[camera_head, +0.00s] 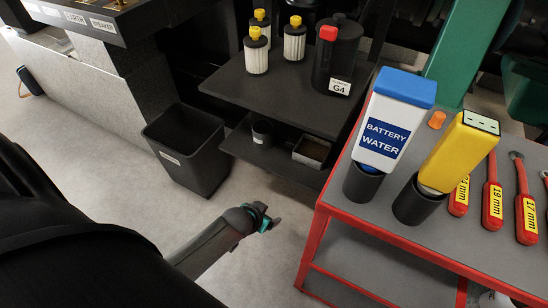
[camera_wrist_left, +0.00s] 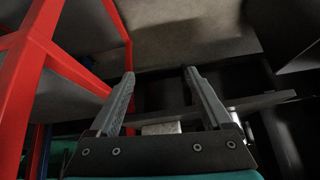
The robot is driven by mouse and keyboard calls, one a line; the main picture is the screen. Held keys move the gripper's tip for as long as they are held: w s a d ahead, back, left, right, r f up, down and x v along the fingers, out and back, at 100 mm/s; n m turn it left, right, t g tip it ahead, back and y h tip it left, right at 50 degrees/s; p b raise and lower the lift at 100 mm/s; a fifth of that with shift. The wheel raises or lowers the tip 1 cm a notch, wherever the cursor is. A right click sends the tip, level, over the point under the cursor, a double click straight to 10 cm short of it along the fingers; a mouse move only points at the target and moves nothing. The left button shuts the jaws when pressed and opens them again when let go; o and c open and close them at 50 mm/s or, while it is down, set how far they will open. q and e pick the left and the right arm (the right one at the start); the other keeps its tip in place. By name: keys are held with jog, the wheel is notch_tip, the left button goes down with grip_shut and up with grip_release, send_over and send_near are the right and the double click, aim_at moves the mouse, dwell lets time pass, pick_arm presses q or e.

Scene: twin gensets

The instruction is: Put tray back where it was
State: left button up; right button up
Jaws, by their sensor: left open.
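My left gripper (camera_head: 268,216) is open and empty above the floor, left of the red cart. Its two fingers (camera_wrist_left: 160,80) stand apart in the left wrist view with nothing held between them. A small shallow open box (camera_head: 311,151), dark with a pale side, sits on the lower shelf of the dark rack; it may be the tray, but I cannot tell. My gripper is apart from it, nearer and lower in the head view. A pale block (camera_wrist_left: 160,128) shows beyond the gripper's base in the wrist view; I cannot tell what it is. My right gripper is not in view.
The red cart (camera_head: 320,222) holds a battery water bottle (camera_head: 388,125), a yellow bottle (camera_head: 462,150) and red-handled wrenches (camera_head: 492,205). The dark rack (camera_head: 270,85) bears filters (camera_head: 257,55) and a black G4 jug (camera_head: 335,60). A black bin (camera_head: 187,150) stands left. Floor between is clear.

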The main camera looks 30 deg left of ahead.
pick_arm(q)
jog(key=s+d+f+m+g, duration=0.1)
jog(key=s+f, duration=0.3)
jog(key=s, duration=0.5)
jog(key=s+d+f+g, duration=0.3)
jog(key=s+d+f, duration=0.1)
jog(key=s, duration=0.5)
jog(key=shift+d+f+m+g, duration=0.2)
jog(key=shift+f+m+g, duration=0.15)
jog(key=shift+f, duration=0.3)
